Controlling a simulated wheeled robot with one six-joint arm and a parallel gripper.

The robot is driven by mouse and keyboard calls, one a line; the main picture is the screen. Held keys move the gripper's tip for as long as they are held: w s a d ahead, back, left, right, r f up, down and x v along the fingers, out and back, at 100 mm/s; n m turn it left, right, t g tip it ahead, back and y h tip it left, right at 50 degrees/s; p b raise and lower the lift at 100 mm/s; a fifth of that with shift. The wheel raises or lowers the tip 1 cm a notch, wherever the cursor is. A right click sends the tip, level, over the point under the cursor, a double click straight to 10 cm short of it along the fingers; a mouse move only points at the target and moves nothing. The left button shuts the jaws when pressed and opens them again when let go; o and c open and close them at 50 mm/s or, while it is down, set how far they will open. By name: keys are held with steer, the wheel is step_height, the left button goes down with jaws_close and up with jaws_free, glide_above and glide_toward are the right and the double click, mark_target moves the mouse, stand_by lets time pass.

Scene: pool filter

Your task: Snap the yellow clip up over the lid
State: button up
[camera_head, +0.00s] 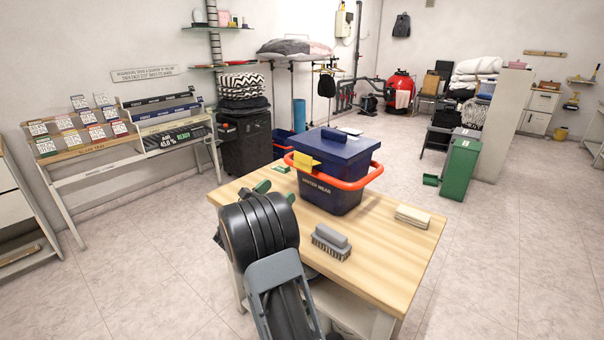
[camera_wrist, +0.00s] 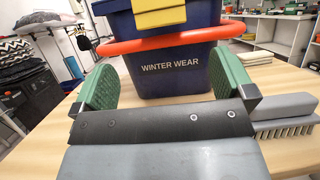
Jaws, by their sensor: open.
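A dark blue bin (camera_head: 335,197) marked "WINTER WEAR" stands on the wooden table, with a blue lid (camera_head: 345,152) on top. The yellow clip (camera_head: 304,167) is on its near side, at the lid's edge; in the wrist view the clip (camera_wrist: 163,17) is at the top, cut off by the frame. I cannot tell whether it grips the lid. An orange handle (camera_head: 368,181) loops around the bin, passing below the clip. My gripper (camera_head: 276,192) is open and empty, its green fingers spread in front of the bin (camera_wrist: 170,72), below the clip and apart from it.
A grey brush (camera_head: 331,242) lies on the table (camera_head: 385,262) right of my gripper. A beige folded stack (camera_head: 412,217) lies near the right edge. The front right of the tabletop is clear. A green bin (camera_head: 461,166) stands beyond on the floor.

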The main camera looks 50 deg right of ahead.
mark_target(301, 168)
steer(key=x, duration=1.2)
